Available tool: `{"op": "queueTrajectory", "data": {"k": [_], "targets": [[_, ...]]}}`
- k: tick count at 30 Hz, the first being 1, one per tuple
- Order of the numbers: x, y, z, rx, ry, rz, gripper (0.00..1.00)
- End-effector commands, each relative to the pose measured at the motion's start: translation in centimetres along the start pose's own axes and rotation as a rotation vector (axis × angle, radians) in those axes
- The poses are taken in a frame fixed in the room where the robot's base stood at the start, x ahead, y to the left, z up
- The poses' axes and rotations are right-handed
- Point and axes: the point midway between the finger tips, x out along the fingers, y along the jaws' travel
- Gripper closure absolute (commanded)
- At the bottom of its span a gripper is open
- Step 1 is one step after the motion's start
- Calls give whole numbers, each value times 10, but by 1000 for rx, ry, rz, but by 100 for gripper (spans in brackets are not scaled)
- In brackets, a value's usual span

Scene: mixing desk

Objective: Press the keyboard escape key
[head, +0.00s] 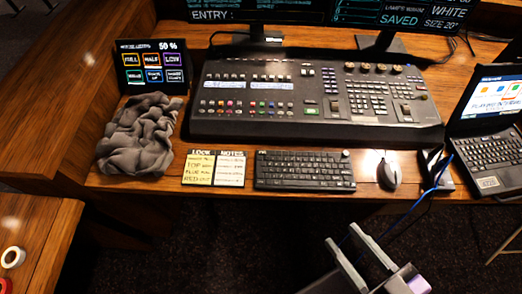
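The black keyboard (304,170) lies flat near the front edge of the wooden desk (112,180), in the middle of the head view. Its top left corner, where an escape key would sit, is unobstructed, but the key labels are too small to read. My gripper (350,246) is at the bottom of the view, in front of the desk and to the lower right of the keyboard. Its two grey fingers are spread apart with nothing between them. It touches neither the keyboard nor the desk.
A notes card (213,168) lies left of the keyboard, with a crumpled grey cloth (139,135) beyond it. A mouse (389,174) sits to the right, near a blue cable (423,196) and a laptop (490,150). The mixing console (310,95) and monitors stand behind.

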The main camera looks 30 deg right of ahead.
Motion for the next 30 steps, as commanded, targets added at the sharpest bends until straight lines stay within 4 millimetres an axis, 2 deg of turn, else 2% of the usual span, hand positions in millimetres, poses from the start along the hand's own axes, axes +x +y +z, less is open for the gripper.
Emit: {"op": "queueTrajectory", "data": {"k": [10, 11, 16, 17, 30], "targets": [[0, 0, 0, 0, 0, 0, 61], [0, 0, 0, 0, 0, 0, 65], [0, 0, 0, 0, 0, 0, 98], [0, 0, 0, 0, 0, 0, 100], [0, 0, 0, 0, 1, 0, 100]]}}
